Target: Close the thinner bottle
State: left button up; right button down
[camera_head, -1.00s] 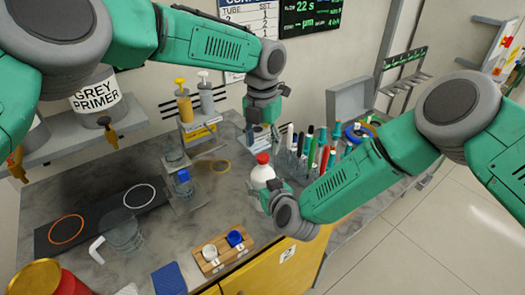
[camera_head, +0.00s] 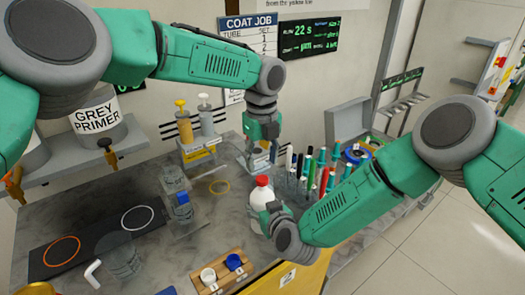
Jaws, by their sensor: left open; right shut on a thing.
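The thinner bottle appears to be the white bottle (camera_head: 259,200) with a red cap (camera_head: 262,181), upright at the counter's right side. The red cap sits on its top; I cannot tell how tight it is. My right gripper (camera_head: 268,213) is shut on the bottle's body from the right, and its fingers are partly hidden by its own wrist. My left gripper (camera_head: 259,163) points down, open and empty, a little behind and above the red cap, apart from it.
Several markers and bottles (camera_head: 315,172) stand close right of the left gripper. A wooden block with a white and a blue cup (camera_head: 233,262) lies in front. A clear stand with a blue item (camera_head: 183,199) is at left. Pump bottles (camera_head: 206,117) stand behind.

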pick_arm(q)
jog(key=n, duration=0.6)
jog(key=shift+r+n, duration=0.2)
jog(key=shift+n, duration=0.2)
jog(key=n, duration=0.4)
jog(key=shift+r, duration=0.15)
jog(key=n, duration=0.6)
jog(key=shift+r+n, duration=0.2)
jog(key=shift+n, duration=0.1)
jog(key=n, duration=0.4)
jog(key=shift+r, duration=0.1)
jog(key=n, duration=0.6)
jog(key=shift+r+n, duration=0.2)
jog(key=shift+n, duration=0.1)
jog(key=n, duration=0.4)
jog(key=shift+r, duration=0.15)
jog(key=n, duration=0.4)
jog(key=shift+r, duration=0.15)
jog(key=n, duration=0.5)
jog(key=shift+r+n, duration=0.1)
jog(key=shift+n, duration=0.2)
